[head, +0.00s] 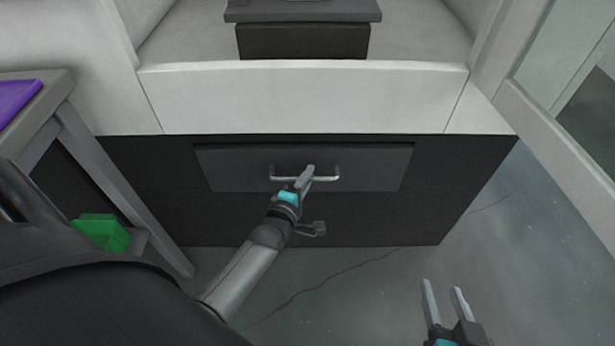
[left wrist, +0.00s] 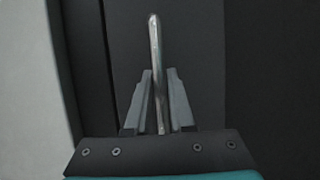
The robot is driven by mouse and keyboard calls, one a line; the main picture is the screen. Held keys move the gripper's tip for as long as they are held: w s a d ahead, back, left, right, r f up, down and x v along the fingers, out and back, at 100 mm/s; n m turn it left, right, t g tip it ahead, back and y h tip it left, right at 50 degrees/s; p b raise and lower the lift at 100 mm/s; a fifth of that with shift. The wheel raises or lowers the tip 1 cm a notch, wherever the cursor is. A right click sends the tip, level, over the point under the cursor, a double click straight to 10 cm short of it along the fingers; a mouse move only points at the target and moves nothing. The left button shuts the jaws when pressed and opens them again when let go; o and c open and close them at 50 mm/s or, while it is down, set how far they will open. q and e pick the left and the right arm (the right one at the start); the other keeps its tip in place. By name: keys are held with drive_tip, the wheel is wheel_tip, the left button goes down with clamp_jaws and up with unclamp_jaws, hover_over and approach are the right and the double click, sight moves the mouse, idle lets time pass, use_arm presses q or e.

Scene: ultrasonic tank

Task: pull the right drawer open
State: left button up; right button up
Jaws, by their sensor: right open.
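A dark grey drawer front (head: 235,170) with a silver bar handle (head: 328,178) is set in the black cabinet under the white ledge. It is the only drawer I see, and it looks closed. My left gripper (head: 309,173) is at the middle of the handle. In the left wrist view, the handle (left wrist: 154,45) runs between the fingers of my left gripper (left wrist: 160,85), which are close on both sides of it. My right gripper (head: 443,288) is open and empty, low at the right, above the floor and away from the drawer.
A grey table (head: 60,103) with a purple item (head: 15,97) stands at the left, with a green object (head: 100,232) below it. A dark block (head: 303,40) sits in the white recess above. A white-framed glass panel (head: 565,140) is at the right. Floor in front is clear.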

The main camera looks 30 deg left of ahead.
use_arm(q)
clamp_jaws()
idle(1.0)
